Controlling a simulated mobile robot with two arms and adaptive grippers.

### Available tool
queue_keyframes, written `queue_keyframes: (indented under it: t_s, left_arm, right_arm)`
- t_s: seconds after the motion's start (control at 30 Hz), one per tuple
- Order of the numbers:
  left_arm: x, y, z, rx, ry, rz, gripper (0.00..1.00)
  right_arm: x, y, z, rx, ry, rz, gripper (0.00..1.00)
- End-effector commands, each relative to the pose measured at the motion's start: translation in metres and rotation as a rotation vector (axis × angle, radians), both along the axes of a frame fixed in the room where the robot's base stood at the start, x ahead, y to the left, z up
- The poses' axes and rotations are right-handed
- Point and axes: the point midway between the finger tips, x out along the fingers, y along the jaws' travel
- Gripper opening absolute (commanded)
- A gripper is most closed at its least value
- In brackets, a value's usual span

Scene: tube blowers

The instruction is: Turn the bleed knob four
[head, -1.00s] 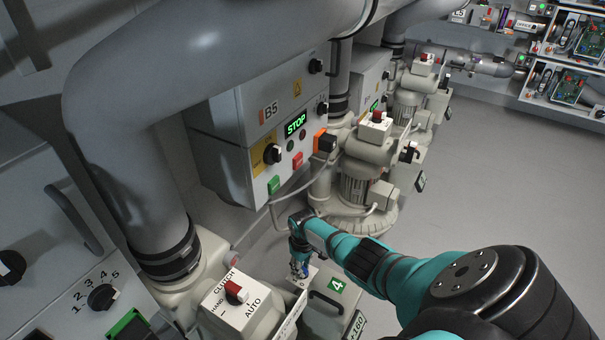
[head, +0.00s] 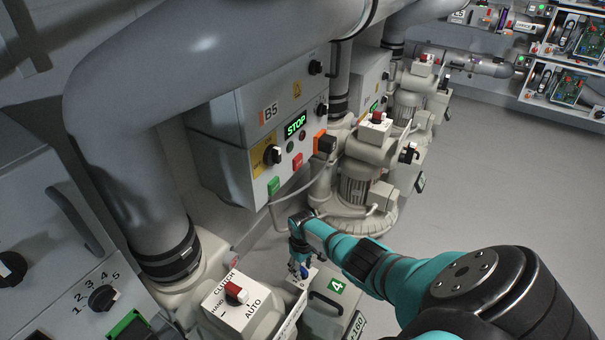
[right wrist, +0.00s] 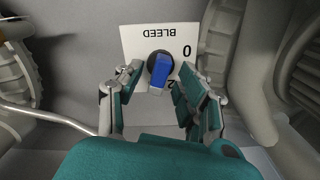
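The bleed knob (right wrist: 161,68) is a blue bar handle on a dark round base. It sits on a white plate (right wrist: 138,40) that reads BLEED, with a 0 and a partly covered 2. In the right wrist view the blue bar stands roughly upright in the picture. My right gripper (right wrist: 160,80) is open, with one finger on each side of the knob and gaps between. In the head view the right gripper (head: 297,262) is over the knob (head: 304,271), beside the green number 4 label (head: 336,285). My left gripper is not in view.
A clutch box (head: 240,303) with a red-topped selector stands left of the right gripper. A black handle (head: 325,303) is close to its right. The B5 panel (head: 262,130) reads STOP above. Grey pipes and blower housings crowd the left; the floor (head: 480,190) at right is clear.

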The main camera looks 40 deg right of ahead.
Motion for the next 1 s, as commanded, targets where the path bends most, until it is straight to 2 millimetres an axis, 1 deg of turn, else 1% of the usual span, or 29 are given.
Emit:
queue_keyframes:
  t_s: [0.23,0.37,0.47,0.8,0.9,1.0]
  left_arm:
    - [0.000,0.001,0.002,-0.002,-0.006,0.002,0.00]
    - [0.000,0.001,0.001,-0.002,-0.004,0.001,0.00]
    - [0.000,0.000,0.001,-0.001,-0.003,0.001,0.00]
    - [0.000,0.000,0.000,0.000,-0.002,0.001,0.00]
    - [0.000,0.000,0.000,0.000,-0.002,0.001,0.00]
    - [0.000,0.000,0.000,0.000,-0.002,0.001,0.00]
  right_arm:
    - [0.000,-0.001,0.005,0.000,-0.002,0.000,0.38]
    - [0.001,-0.002,0.017,-0.001,-0.004,0.001,0.38]
    - [0.000,-0.001,0.030,-0.002,-0.004,0.003,0.38]
    - [0.000,-0.001,0.092,-0.003,-0.002,0.002,0.38]
    - [0.001,0.000,0.106,-0.001,-0.002,0.001,0.38]
    - [0.000,0.000,0.115,0.000,-0.001,0.000,0.38]
